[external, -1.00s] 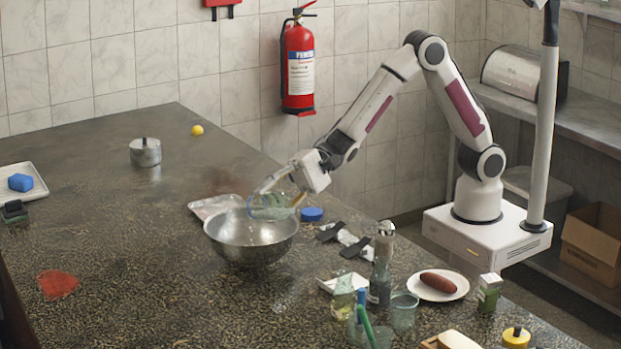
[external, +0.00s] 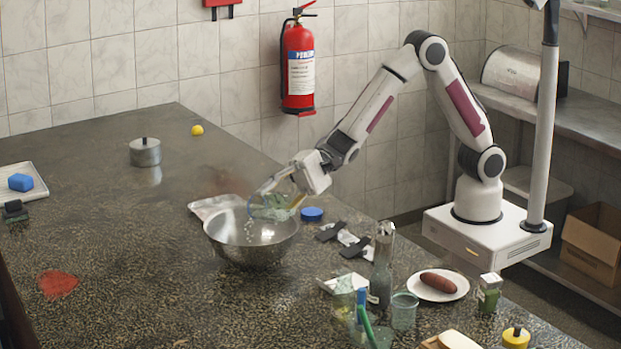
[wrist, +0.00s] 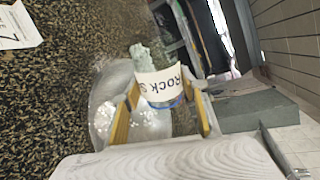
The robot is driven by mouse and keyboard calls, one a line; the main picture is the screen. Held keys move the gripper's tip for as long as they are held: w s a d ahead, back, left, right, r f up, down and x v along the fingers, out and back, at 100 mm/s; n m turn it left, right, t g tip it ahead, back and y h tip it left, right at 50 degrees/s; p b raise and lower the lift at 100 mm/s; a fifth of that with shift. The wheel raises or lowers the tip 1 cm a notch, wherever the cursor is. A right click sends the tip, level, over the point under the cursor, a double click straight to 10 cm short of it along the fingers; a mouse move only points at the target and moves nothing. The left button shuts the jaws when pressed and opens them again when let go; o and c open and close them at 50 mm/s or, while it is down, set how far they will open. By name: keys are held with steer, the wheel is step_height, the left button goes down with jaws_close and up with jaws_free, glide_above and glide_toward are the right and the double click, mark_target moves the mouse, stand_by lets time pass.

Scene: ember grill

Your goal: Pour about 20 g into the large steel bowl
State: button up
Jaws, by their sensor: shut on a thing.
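The large steel bowl (external: 250,243) stands on the dark speckled counter in the external view. My gripper (external: 279,199) is above the bowl's far right rim, shut on a clear container (external: 268,206). The container is tilted toward the bowl, and pale bits show falling from its mouth into the bowl. The amount in the bowl cannot be told.
A blue lid (external: 312,214) lies right of the bowl, with dark clips (external: 340,238) nearby. A bottle (external: 381,270), a glass (external: 404,310) and a plate with a sausage (external: 438,287) stand at the front right. The counter left of the bowl is mostly clear.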

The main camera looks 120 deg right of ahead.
mark_target(283, 198)
steer(key=shift+s+a+f+n+h, duration=0.1)
steer(key=shift+a+f+n+h, duration=0.35)
steer(key=shift+n, duration=0.55)
steer(key=shift+a+f+n, duration=0.1)
steer(key=shift+f+n, duration=0.1)
steer(key=shift+n, duration=0.1)
steer(key=shift+a+r+n+h, duration=0.2)
steer(key=shift+r+n+h, duration=0.15)
steer(key=shift+n, duration=0.25)
steer(key=shift+s+a+r+n, duration=0.15)
steer(key=shift+a+n, duration=0.2)
steer(key=shift+a, duration=0.1)
steer(key=shift+s+a+r+n, duration=0.1)
steer(key=shift+a+r+n, duration=0.05)
steer(key=shift+a+n, duration=0.25)
steer(key=shift+r+h, duration=0.1)
steer(key=shift+h, duration=0.2)
steer(key=shift+a+r+n+t+h, duration=0.1)
steer(key=shift+r+n+t+h, duration=0.15)
steer(key=shift+n, duration=0.4)
steer(key=shift+r+n+t+h, duration=0.15)
steer(key=shift+r+n+t, duration=0.1)
steer(key=shift+n, duration=0.35)
steer(key=shift+r+n+h, duration=0.25)
steer(key=shift+n+h, duration=0.05)
steer(key=shift+n, duration=0.4)
steer(key=shift+r+n+t+h, duration=0.3)
steer(key=shift+r+n, duration=0.05)
steer(key=shift+n, duration=0.55)
